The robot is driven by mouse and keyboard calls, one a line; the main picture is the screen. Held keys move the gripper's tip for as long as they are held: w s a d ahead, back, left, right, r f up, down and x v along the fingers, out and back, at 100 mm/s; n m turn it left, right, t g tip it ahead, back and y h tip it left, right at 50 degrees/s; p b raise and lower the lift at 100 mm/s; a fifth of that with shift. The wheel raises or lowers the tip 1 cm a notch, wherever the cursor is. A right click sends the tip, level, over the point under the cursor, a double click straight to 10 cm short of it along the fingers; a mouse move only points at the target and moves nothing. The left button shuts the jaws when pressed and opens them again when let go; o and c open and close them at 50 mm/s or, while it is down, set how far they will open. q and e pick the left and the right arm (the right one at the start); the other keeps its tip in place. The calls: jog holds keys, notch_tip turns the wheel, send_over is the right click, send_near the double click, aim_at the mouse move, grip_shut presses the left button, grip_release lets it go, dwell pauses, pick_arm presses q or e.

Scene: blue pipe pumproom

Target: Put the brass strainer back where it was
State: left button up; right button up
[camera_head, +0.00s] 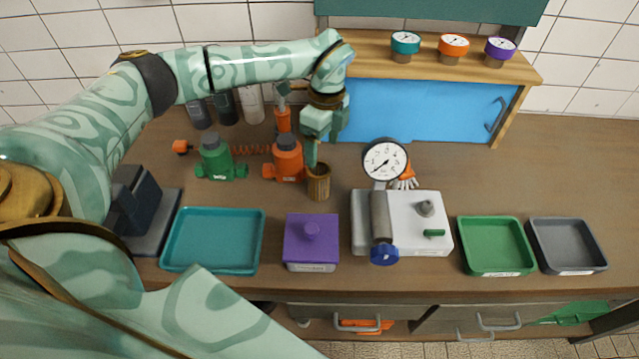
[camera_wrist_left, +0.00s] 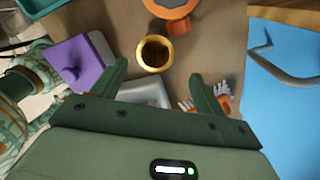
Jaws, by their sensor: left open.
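The brass strainer (camera_head: 318,185), a small open-topped cup, stands upright on the counter in front of the orange valve body. In the left wrist view its bright round rim and dark inside (camera_wrist_left: 154,54) show just beyond the fingertips, roughly midway between them. My left gripper (camera_head: 312,157) is over the strainer in the head view, fingers pointing down. In the left wrist view the left gripper (camera_wrist_left: 160,82) has its two fingers wide apart with nothing between them; I cannot tell whether a finger touches the strainer. My right gripper is in neither view.
An orange valve body (camera_head: 287,160) and a green one (camera_head: 214,160) stand behind left. A purple lidded box (camera_head: 312,240) is in front. A white gauge unit (camera_head: 430,237) is close on the right. Trays in teal (camera_head: 168,240), green (camera_head: 520,262) and grey (camera_head: 596,260) line the front.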

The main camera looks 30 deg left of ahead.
aim_at(322, 163)
pick_arm(q)
jog(key=f, duration=0.5)
jog(key=shift+s+f+b, duration=0.2)
jog(key=shift+f+b, duration=0.05)
jog(key=shift+b, duration=0.05)
jog(key=f, duration=0.2)
jog(key=s+f+b, duration=0.1)
jog(key=f, duration=0.2)
jog(key=shift+d+f, duration=0.1)
jog(key=c, duration=1.2)
jog(key=shift+r, duration=0.55)
notch_tip(322, 163, up, 3)
jog(key=shift+s+f+p, duration=0.1)
jog(key=shift+f+p, duration=0.05)
jog(key=shift+p, duration=0.4)
jog(key=s+d+r+p, duration=0.2)
jog(key=s+d+r, duration=0.65)
jog(key=s, duration=0.25)
jog(key=w+r+n, duration=0.3)
jog(key=r+n, duration=0.4)
jog(key=r, duration=0.1)
